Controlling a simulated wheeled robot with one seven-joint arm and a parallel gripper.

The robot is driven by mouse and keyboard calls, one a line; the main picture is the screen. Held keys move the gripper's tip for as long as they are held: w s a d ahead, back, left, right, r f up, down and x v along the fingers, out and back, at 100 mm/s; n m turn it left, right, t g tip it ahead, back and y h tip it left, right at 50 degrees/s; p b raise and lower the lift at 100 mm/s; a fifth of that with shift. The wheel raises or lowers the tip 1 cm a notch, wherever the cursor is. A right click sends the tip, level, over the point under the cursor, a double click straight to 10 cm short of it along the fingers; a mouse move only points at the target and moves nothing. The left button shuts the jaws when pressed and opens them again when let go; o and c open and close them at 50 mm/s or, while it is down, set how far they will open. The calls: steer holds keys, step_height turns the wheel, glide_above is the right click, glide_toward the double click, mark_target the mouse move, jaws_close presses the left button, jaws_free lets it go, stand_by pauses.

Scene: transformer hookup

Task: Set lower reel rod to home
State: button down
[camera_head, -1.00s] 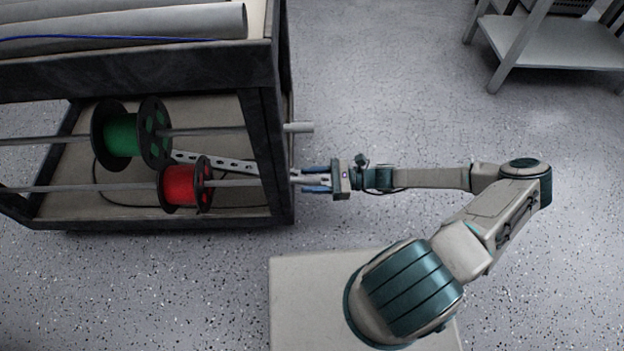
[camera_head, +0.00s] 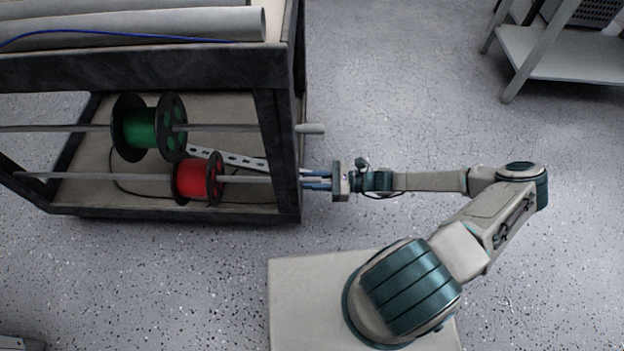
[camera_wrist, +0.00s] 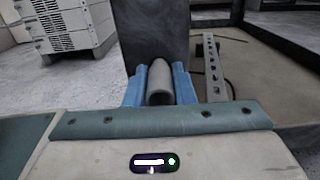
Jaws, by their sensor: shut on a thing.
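The lower reel rod (camera_head: 245,179) is a grey bar through the lower bay of the dark cart, with a red reel (camera_head: 198,179) on it. Its right end sticks out of the cart's right post (camera_head: 278,130). My gripper (camera_head: 315,180) is shut on that end, its blue fingers close to the post. In the wrist view the rod end (camera_wrist: 160,82) lies between the two blue fingers (camera_wrist: 159,92), in front of the dark post.
An upper rod (camera_head: 310,128) carries a green reel (camera_head: 140,127) and protrudes from the post just above my gripper. A perforated metal strip (camera_head: 235,159) lies in the bay. A grey shelf (camera_head: 570,55) stands far right. The floor between is clear.

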steer(key=c, duration=1.2)
jaws_free()
steer(key=shift+a, duration=0.25)
steer(key=shift+d, duration=0.1)
steer(key=shift+d, duration=0.1)
steer(key=shift+d, duration=0.3)
steer(key=s+d+p, duration=0.1)
steer(key=d+p, duration=0.1)
steer(key=d, duration=1.1)
steer(key=shift+s+p, duration=0.25)
steer(key=shift+p, duration=0.1)
